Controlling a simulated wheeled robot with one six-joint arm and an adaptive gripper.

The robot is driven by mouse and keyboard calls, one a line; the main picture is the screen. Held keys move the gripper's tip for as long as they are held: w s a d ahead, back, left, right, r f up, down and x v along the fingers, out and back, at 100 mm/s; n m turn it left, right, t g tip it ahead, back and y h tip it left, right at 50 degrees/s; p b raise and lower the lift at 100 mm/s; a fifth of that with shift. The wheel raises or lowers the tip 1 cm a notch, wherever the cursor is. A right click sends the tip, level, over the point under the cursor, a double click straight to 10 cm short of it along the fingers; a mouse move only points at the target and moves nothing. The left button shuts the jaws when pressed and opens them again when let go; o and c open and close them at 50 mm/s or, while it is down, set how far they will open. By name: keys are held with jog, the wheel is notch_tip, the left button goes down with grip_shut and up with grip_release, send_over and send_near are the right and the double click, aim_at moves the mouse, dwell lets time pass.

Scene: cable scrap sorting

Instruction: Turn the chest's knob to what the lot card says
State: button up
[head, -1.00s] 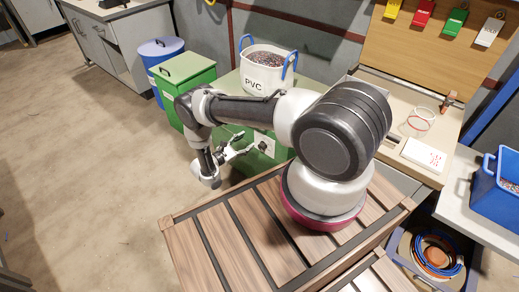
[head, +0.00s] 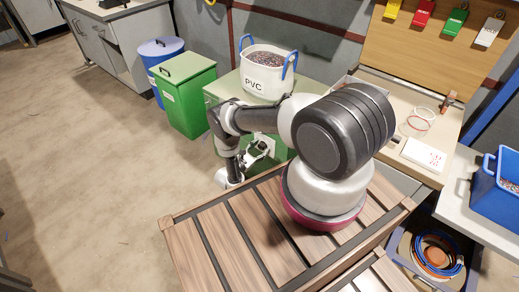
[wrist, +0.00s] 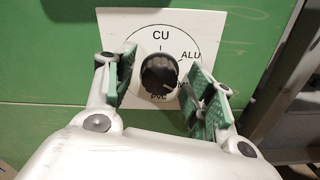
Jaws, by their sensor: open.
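The green chest (head: 279,150) carries a white dial plate (wrist: 118,24) with a round black knob (wrist: 158,74). In the wrist view CU is at the top, ALU at upper right and PVC at the bottom; a label at lower right is partly hidden by a finger. A pale mark on the knob seems to face lower right. My gripper (wrist: 166,88) is open, its green-padded fingers on either side of the knob, with gaps visible. A white card with red marks (head: 424,154), possibly the lot card, lies on the bench; its writing is unreadable.
A white PVC tub (head: 265,72) with blue handles stands on top of the chest. A green bin (head: 185,97) and a blue bin (head: 161,48) stand to its left. A slatted wooden surface (head: 232,240) is in front. The floor at left is clear.

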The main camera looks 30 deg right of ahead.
jog(key=c, duration=1)
